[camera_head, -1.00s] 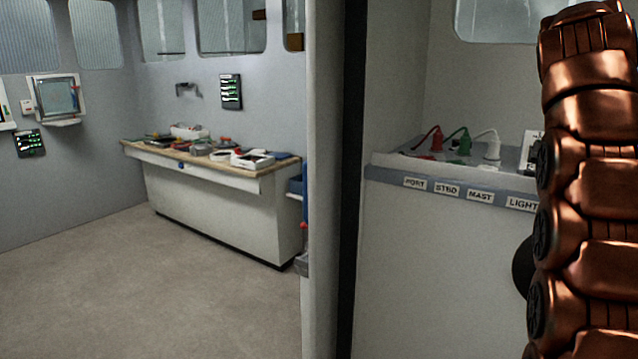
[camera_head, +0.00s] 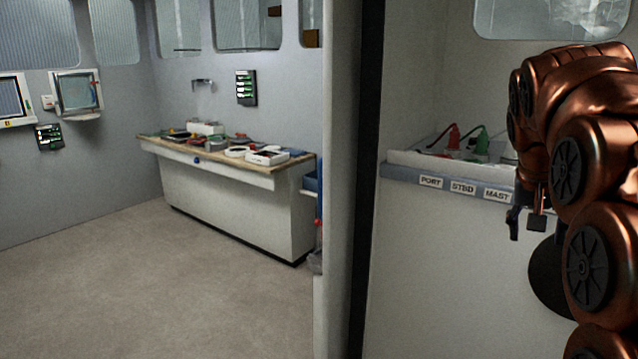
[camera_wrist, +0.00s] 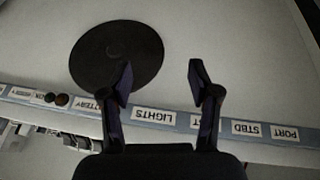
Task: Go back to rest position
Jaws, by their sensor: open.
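My gripper shows in the wrist view (camera_wrist: 160,82) with its two dark fingers spread apart and nothing between them. In the head view my gripper (camera_head: 527,222) points downward in front of the labelled counter, partly hidden by my copper arm. The counter's label strip (camera_head: 463,187) reads PORT, STBD and MAST; the rest is behind my arm.
A red plug (camera_head: 453,137) and a green plug (camera_head: 482,141) stand on the counter. A black disc (camera_wrist: 116,57) is on the pale surface. A dark-edged partition (camera_head: 345,180) stands left of the counter. Beyond it are a workbench (camera_head: 235,195) with parts and open floor (camera_head: 140,285).

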